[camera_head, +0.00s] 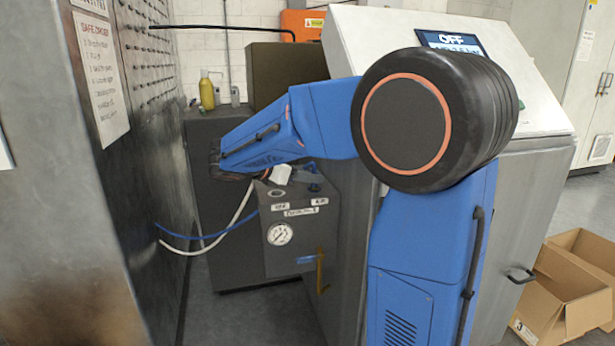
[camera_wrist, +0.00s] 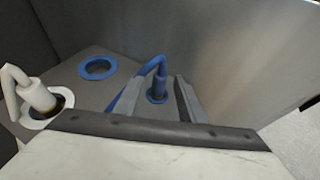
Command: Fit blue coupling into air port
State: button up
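In the wrist view a blue coupling (camera_wrist: 157,92) with a bent blue top stands upright between the two fingers of my gripper (camera_wrist: 159,98). A gap shows on each side of it, so the fingers look open around it. Its lower end sits at a dark spot, and I cannot tell what it rests in. A blue-ringed port (camera_wrist: 98,68) lies empty to its left, on the grey top of a box (camera_head: 292,240). In the head view my fingers cannot be made out clearly.
A white coupling (camera_wrist: 37,96) sits at a white-ringed port on the left. A sloped grey cabinet (camera_head: 540,190) stands close on the right.

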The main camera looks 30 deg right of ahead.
jog(key=shift+a, duration=0.1)
jog(key=v, duration=1.2)
jog(key=s+d+f+m+y, duration=0.3)
jog(key=s+f+m, duration=0.1)
jog(key=s, duration=0.4)
jog(key=s+a+f+m+t+y, duration=0.1)
jog(key=s+a+f+m+y, duration=0.2)
jog(key=s, duration=0.7)
jog(key=s+a+f+m+t+y, duration=0.2)
jog(key=s+a+f+m+y, duration=0.2)
jog(key=s+f+m+y, duration=0.3)
jog(key=s+f+m, duration=0.4)
jog(key=f+m, duration=0.1)
jog(key=shift+s+f, duration=0.25)
jog(key=shift+f, duration=0.05)
